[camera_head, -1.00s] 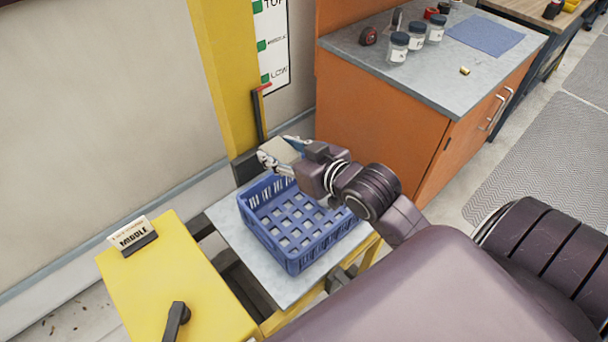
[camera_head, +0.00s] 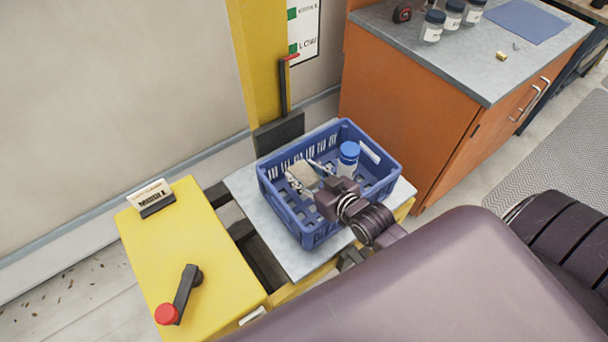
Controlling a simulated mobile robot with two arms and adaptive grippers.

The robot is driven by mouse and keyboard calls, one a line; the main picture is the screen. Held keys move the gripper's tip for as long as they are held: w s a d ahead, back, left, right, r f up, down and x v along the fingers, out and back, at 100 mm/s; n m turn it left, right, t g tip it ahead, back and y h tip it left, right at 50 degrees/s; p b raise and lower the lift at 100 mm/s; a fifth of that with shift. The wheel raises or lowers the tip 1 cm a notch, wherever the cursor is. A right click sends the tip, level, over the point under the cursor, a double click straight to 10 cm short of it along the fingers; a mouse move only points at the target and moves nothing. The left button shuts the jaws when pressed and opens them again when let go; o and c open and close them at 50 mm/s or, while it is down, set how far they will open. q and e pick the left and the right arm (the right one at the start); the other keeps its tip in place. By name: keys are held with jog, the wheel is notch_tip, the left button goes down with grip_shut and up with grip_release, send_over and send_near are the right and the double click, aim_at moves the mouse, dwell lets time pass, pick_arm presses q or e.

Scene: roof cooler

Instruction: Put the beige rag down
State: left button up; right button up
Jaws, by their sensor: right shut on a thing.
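The beige rag (camera_head: 303,172) is a small, light bundle in the camera_head view. It is between the fingers of my right gripper (camera_head: 308,180), which is shut on it. The gripper reaches from the right into the blue crate (camera_head: 311,236), and the rag is inside the outline of the crate. Whether the rag touches the crate floor I cannot tell; my gripper hides part of it. My left gripper is not in view.
A jar with a blue lid (camera_head: 348,157) stands in the crate near its far side. The crate is on a grey platform (camera_head: 258,208). A yellow box (camera_head: 190,255) with a red-knobbed crank is at left. An orange cabinet (camera_head: 420,110) carries jars and a blue cloth (camera_head: 516,20).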

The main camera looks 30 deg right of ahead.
jog(key=shift+f, duration=0.5)
